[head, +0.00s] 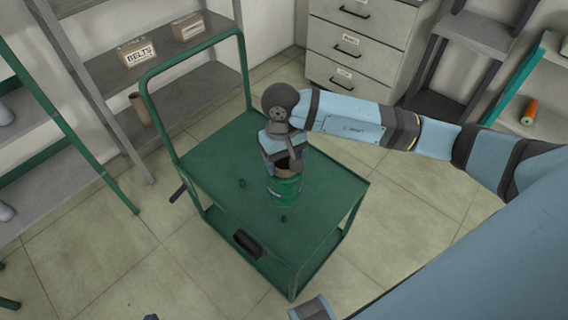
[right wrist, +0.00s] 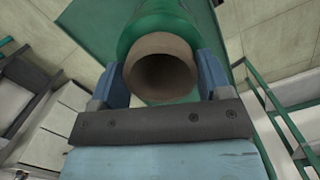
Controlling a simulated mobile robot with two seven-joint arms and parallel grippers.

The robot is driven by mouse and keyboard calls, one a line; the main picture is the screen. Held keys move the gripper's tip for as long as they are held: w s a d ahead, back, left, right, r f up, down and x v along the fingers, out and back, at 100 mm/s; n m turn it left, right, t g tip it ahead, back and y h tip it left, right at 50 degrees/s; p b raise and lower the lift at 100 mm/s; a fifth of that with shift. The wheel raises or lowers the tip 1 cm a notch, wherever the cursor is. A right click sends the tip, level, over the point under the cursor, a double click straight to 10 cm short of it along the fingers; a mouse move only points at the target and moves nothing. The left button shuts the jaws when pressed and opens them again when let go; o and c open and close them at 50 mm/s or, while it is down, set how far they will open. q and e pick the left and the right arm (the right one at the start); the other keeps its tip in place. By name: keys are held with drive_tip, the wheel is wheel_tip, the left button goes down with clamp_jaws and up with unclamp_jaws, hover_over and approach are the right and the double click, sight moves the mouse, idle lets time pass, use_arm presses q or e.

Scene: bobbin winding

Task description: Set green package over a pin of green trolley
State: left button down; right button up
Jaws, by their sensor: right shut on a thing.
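The green package (head: 285,190) is a green cylinder with a brown cardboard core, upright over the right part of the green trolley's deck (head: 220,165). My right gripper (head: 285,168) is shut on it from above. In the right wrist view the fingers (right wrist: 160,80) stand either side of the brown core, and the green winding (right wrist: 138,32) shows beyond. Two small dark pins show on the deck: one (head: 242,183) left of the package, one (head: 283,218) just in front of it. Whether the package touches the deck, or a pin is under it, I cannot tell.
The trolley's tall green handle (head: 190,48) rises at its left side. Grey shelves (head: 175,85) with labelled boxes stand behind it at the left, and a drawer cabinet (head: 352,45) at the back. A shelf at the right holds an orange bobbin (head: 529,112). Tiled floor surrounds the trolley.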

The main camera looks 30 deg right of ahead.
wheel_tip(320, 180, down, 6)
drive_tip(key=b, duration=0.2)
drive_tip(key=shift+f+b, duration=0.15)
drive_tip(key=shift+b, duration=0.15)
idle(0.5)
